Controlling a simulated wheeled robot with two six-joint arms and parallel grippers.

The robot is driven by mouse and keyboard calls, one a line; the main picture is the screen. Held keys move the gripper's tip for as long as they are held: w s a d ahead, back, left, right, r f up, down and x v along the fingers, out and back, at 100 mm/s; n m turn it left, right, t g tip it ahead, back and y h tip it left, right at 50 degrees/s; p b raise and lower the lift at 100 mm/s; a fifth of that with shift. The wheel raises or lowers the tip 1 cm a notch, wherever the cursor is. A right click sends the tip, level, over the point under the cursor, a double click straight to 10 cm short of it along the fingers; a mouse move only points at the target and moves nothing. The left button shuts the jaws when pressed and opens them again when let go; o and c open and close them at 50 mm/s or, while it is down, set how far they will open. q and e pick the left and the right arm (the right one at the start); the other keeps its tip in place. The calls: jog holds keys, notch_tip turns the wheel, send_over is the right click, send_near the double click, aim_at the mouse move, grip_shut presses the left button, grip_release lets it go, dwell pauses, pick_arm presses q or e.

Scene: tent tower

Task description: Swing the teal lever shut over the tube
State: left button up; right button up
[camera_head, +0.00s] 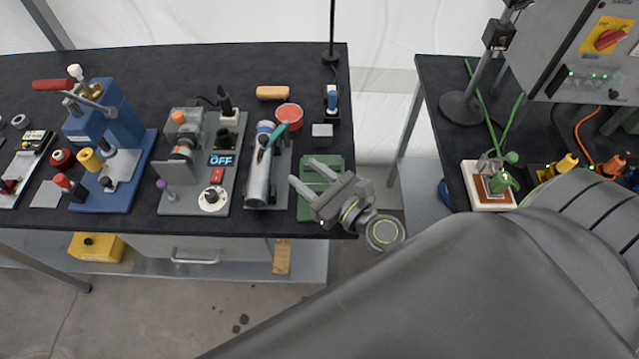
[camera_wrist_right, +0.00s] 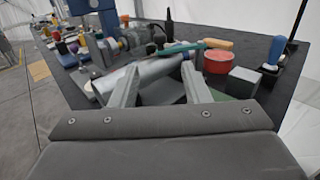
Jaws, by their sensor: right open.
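The silver tube (camera_head: 258,184) lies lengthwise in a grey fixture near the front of the black table. The teal lever (camera_head: 273,136) sits at the tube's far end and slants up and to the right, toward the red round container. In the right wrist view the tube (camera_wrist_right: 152,71) runs across behind my fingers, and the lever (camera_wrist_right: 180,48) shows above its right end. My right gripper (camera_head: 303,170) is open and empty, to the right of the tube and apart from the lever, with its fingers pointing left over a green block. My left gripper is not in view.
The red container (camera_head: 290,115) stands close beside the lever's tip. A green block (camera_head: 322,175) lies under my right gripper. A grey switch panel (camera_head: 217,185) stands left of the tube, and a blue press (camera_head: 105,125) farther left.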

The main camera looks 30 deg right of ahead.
jog(key=shift+b+v, duration=0.35)
jog(key=shift+v, duration=1.1)
